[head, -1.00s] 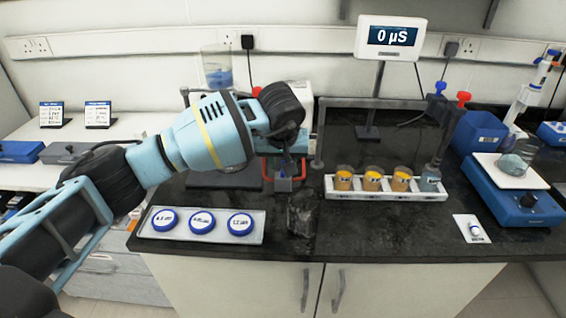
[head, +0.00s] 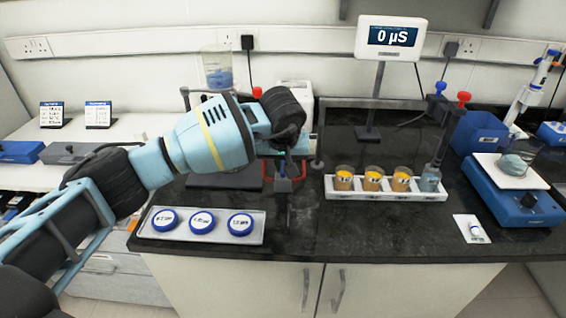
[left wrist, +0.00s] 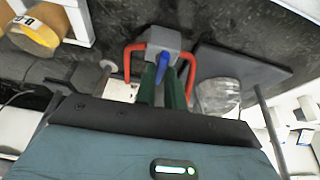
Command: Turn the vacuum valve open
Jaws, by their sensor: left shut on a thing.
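The vacuum valve (left wrist: 165,40) is a grey block with red tubing on both sides and a blue handle (left wrist: 162,66). In the left wrist view, the green fingers of my left gripper (left wrist: 162,76) stand on either side of the handle and are shut on it. The handle lies roughly in line with the fingers. In the head view, the valve's grey block (head: 283,185) shows below my left wrist, with red tubing beside it. My left forearm and hand hide much of the valve there. My right gripper is not in view.
A tray with blue-capped jars (head: 201,222) lies front left of the valve. A white rack (head: 385,190) with orange-filled cups is farther right. A meter (head: 389,37) reads 0 µS.

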